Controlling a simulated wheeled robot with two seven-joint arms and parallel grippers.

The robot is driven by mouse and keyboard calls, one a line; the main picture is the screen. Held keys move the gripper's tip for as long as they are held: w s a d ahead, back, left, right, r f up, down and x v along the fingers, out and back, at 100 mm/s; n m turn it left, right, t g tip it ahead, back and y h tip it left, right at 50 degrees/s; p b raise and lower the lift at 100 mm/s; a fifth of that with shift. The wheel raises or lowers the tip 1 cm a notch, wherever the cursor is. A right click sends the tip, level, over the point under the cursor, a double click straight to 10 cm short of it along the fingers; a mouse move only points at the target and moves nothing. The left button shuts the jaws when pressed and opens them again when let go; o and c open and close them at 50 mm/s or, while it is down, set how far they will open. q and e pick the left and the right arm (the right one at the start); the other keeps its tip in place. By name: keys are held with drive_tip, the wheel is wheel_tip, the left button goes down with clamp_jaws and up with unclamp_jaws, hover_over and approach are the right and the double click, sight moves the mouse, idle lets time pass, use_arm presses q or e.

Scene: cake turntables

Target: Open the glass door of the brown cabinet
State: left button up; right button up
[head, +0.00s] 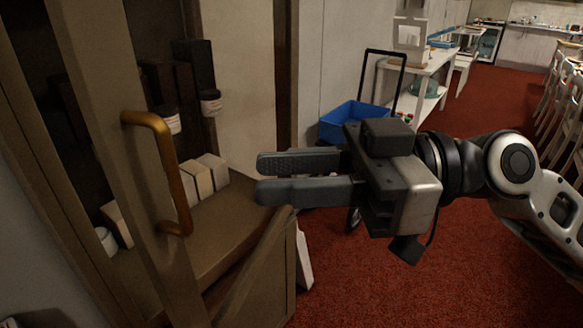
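The brown cabinet (235,225) stands at the left. Its glass door (112,100) carries a brass-coloured bar handle (165,165) on the upright frame. The door stands partly open: to the right of its frame I see directly into the cabinet. My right gripper (258,178) comes in from the right, fingers pointing left. Its fingers are a little apart with nothing between them. It is to the right of the handle and clear of it, in front of the cabinet opening. My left gripper is not in view.
Inside the cabinet are jars (211,102), dark boxes (194,65) and pale blocks (205,176). A blue bin (350,118) on a cart stands behind my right gripper. A white table (422,75) is farther back, with chairs at far right. Red carpet (380,285) is open below.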

clamp_jaws()
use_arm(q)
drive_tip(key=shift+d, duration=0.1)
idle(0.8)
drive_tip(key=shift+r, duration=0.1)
